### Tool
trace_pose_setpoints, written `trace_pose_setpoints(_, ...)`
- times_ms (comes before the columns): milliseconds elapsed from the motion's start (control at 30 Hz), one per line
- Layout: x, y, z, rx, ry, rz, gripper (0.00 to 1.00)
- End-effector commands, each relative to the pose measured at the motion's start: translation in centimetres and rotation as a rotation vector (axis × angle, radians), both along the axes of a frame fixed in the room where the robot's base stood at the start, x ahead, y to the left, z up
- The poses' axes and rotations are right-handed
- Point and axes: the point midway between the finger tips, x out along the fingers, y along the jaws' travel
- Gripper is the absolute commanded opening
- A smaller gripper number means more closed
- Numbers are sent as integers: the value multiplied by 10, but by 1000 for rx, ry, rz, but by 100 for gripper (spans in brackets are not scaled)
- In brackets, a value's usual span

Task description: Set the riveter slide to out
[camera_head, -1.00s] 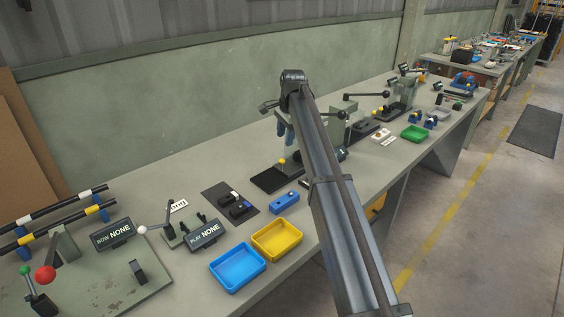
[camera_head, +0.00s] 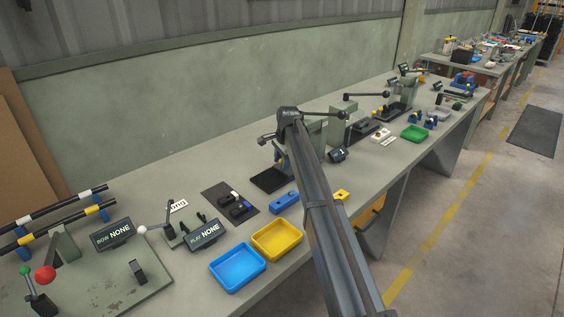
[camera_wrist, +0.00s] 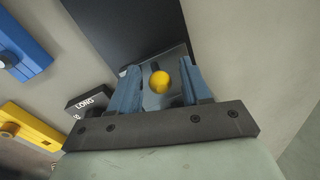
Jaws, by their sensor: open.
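A round yellow knob (camera_wrist: 160,82) shows in the wrist view, with a grey metal part around it and a dark plate (camera_wrist: 120,25) beyond. I take it to be the riveter slide's knob. My gripper (camera_wrist: 159,87) is open, with one blue finger on each side of the knob; I cannot tell whether either touches it. In the head view my gripper (camera_head: 279,156) is low over the inner end of the black plate (camera_head: 270,180), beside a grey-green machine body. My arm hides much of that machine, and the slide's position cannot be read.
A small sign reading LONG (camera_wrist: 88,102) stands close to the left finger in the wrist view. A blue block (camera_head: 285,203), a yellow block (camera_head: 342,195), a yellow tray (camera_head: 276,240) and a blue tray (camera_head: 237,268) lie nearer the bench's front edge. Lever machines stand further along.

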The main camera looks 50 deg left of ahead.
Motion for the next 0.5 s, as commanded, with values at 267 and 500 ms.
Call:
trace_pose_setpoints(267, 0, 0, 0, 0, 0, 0, 46)
trace_pose_setpoints(500, 0, 0, 0, 0, 0, 0, 23)
